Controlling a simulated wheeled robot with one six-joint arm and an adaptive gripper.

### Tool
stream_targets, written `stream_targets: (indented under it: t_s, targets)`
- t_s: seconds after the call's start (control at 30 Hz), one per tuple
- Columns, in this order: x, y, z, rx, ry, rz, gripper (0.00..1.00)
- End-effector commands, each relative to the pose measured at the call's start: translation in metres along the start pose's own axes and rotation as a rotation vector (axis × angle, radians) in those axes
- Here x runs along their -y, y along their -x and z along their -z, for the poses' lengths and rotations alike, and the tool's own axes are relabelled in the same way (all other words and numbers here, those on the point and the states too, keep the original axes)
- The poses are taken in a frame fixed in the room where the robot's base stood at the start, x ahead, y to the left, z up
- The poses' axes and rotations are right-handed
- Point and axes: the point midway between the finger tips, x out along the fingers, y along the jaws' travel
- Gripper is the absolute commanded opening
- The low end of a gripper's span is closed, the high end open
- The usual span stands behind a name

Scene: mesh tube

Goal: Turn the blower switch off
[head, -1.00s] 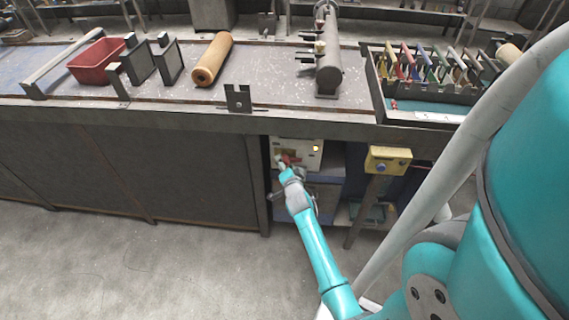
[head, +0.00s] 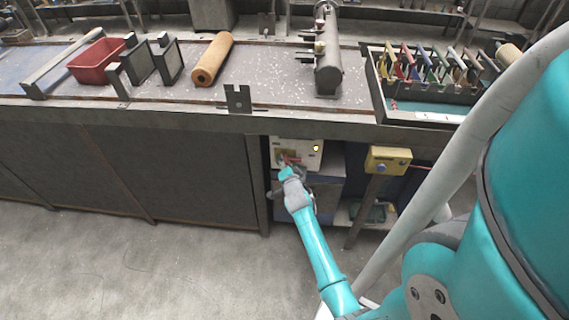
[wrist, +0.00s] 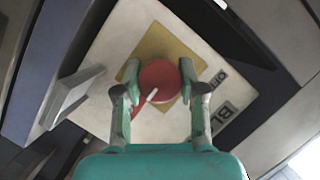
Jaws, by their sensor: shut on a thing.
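The blower switch is a round red knob (wrist: 165,80) with a white pointer line, on a yellow square plate (wrist: 150,42) of a pale panel (wrist: 95,60). In the wrist view the pointer line slants to the lower left. My gripper (wrist: 158,74) is shut on the knob, one finger on each side. Beside the plate are small dark lettering and a dark label starting "BL", partly hidden by the right finger. In the head view the panel (head: 306,148) sits under the bench, and my gripper (head: 287,163) covers much of the knob.
A grey handle-like part (wrist: 72,97) juts out left of the knob. A yellow box with a blue button (head: 388,160) stands on a post to the right. The bench edge (head: 200,120) runs above the panel.

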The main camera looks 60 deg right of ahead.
Motion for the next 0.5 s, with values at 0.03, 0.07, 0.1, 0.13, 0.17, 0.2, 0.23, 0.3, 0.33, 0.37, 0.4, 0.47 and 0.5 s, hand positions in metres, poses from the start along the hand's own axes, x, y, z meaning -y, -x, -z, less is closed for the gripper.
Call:
stream_targets:
  t_s: [0.03,0.07,0.1,0.13,0.17,0.2,0.23,0.3,0.33,0.37,0.4,0.47,0.5]
  targets:
    - [0.0003,0.0000,-0.0003,0.000,0.016,-0.006,0.05]
    - [0.0002,0.0000,-0.0003,0.001,0.027,-0.011,0.05]
    - [0.0002,0.0000,-0.0005,0.001,0.044,-0.018,0.05]
    - [0.0004,0.0000,-0.0005,0.001,0.058,-0.024,0.05]
    - [0.0003,0.0000,-0.0004,0.001,0.074,-0.031,0.05]
    - [0.0002,0.0000,-0.0004,0.001,0.098,-0.041,0.05]
    - [0.0005,0.0000,-0.0004,0.001,0.119,-0.049,0.05]
    - [0.0008,0.0000,-0.0004,0.001,0.169,-0.070,0.05]
    - [0.0008,0.0000,-0.0004,0.001,0.194,-0.080,0.05]
    - [0.0013,0.0000,-0.0006,0.001,0.217,-0.089,0.05]
    - [0.0013,-0.0001,-0.0006,0.001,0.252,-0.104,0.05]
    - [0.0014,-0.0002,-0.0004,0.000,0.304,-0.126,0.05]
    - [0.0016,-0.0003,-0.0004,0.000,0.340,-0.140,0.05]
